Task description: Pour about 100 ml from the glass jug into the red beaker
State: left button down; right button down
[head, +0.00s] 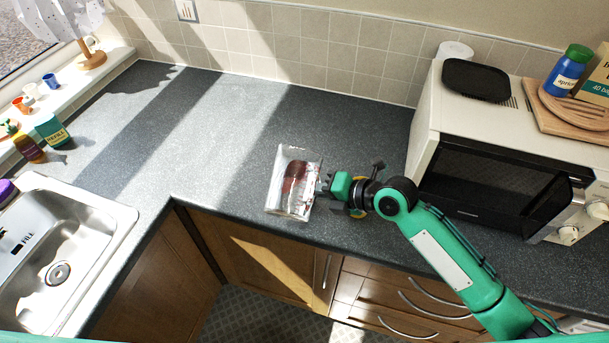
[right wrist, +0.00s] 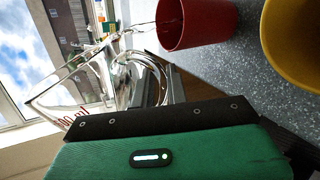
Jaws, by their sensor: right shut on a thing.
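The clear glass jug (head: 304,206) is held by my right gripper (head: 326,189) above the worktop, and it is tilted. In the right wrist view the jug (right wrist: 88,88) shows red markings, and my right gripper (right wrist: 155,85) is shut on its handle side. The red beaker (head: 294,177) shows through the jug's glass in the head view. In the right wrist view the red beaker (right wrist: 200,22) has its mouth towards the jug's lip, and a thin clear streak runs between them. The level inside the beaker is hidden. My left gripper is not in view.
A yellow beaker (right wrist: 298,45) stands beside the red one, mostly hidden under my gripper in the head view. A microwave (head: 490,165) stands right of my arm. The sink (head: 60,250) is at left. The worktop (head: 230,130) behind and left of the jug is clear.

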jog(key=shift+s+f+m+g, duration=0.15)
jog(key=shift+f+m+g, duration=0.15)
jog(key=shift+f, duration=0.9)
dwell(2.0)
jog(key=shift+r, duration=0.1)
jog(key=shift+w+r+n, duration=0.2)
jog(key=shift+r+n, duration=0.2)
jog(key=shift+r, duration=0.75)
jog(key=b, duration=0.1)
jog(key=t+b, duration=0.1)
jog(key=b, duration=0.1)
jog(key=shift+w+n+t, duration=0.25)
jog(key=shift+n+t, duration=0.05)
jog(key=shift+n, duration=0.1)
jog(key=shift+w+d+r, duration=0.1)
jog(key=shift+r, duration=0.15)
jog(key=shift+f+b, duration=0.15)
jog(key=shift+b, duration=0.25)
jog(key=shift+w+n+b, duration=0.15)
jog(key=shift+n+b, duration=0.15)
jog(key=shift+b, duration=0.05)
jog(key=shift+w+d+r+n+t+b, duration=0.1)
jog(key=shift+w+r+n+t+b, duration=0.25)
jog(key=shift+r+t+b, duration=0.2)
jog(key=shift+r, duration=0.1)
